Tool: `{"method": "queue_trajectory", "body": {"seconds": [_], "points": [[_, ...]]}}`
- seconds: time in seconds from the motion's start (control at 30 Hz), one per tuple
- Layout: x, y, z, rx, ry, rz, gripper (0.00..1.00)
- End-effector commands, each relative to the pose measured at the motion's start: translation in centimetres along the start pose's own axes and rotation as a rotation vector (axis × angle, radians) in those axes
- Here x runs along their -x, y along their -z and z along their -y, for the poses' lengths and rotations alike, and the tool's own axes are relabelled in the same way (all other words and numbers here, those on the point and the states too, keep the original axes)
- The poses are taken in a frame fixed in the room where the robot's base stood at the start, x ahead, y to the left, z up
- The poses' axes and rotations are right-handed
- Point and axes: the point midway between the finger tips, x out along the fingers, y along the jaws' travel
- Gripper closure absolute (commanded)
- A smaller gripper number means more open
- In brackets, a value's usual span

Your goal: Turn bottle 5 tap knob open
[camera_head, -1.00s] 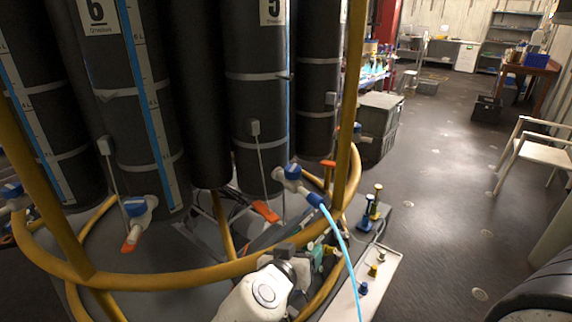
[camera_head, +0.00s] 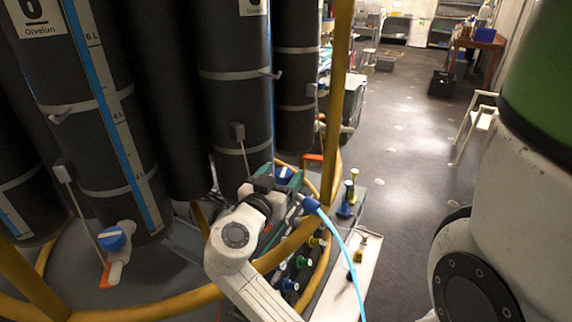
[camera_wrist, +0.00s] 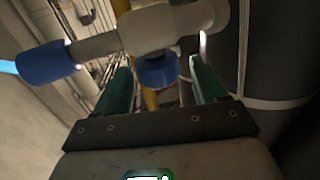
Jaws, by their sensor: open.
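Bottle 5 (camera_head: 235,95) is a tall black cylinder in the head view, its label cut by the top edge. Its white tap with a pale blue hose shows in the wrist view (camera_wrist: 165,27), running across the top. The tap's blue knob (camera_wrist: 157,71) sits below the white body. My gripper (camera_wrist: 160,85) is open, with one green finger on each side of the knob; I cannot tell whether either touches it. In the head view my gripper (camera_head: 287,187) is at the tap and hides most of it. The blue hose fitting (camera_head: 310,205) shows to its right.
Bottle 6 (camera_head: 95,110) stands left, with its own blue-knobbed tap (camera_head: 113,240). A yellow ring rail (camera_head: 190,302) and an upright yellow pole (camera_head: 338,90) are close to my arm. A white panel (camera_head: 345,290) with coloured knobs lies right. Open floor (camera_head: 400,150) lies beyond.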

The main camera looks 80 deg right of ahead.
Motion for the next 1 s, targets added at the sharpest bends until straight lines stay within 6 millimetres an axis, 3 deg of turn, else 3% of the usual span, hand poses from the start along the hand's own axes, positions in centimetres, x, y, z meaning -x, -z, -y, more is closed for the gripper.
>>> {"method": "queue_trajectory", "body": {"seconds": [0.2,0.6,1.0], "points": [[-2.7,0.1,-0.1,0.002,-0.002,0.0,0.29],[-3.4,-0.1,0.0,0.001,0.001,0.0,0.29],[-3.4,-0.1,0.0,0.001,0.001,0.001,0.66]]}}
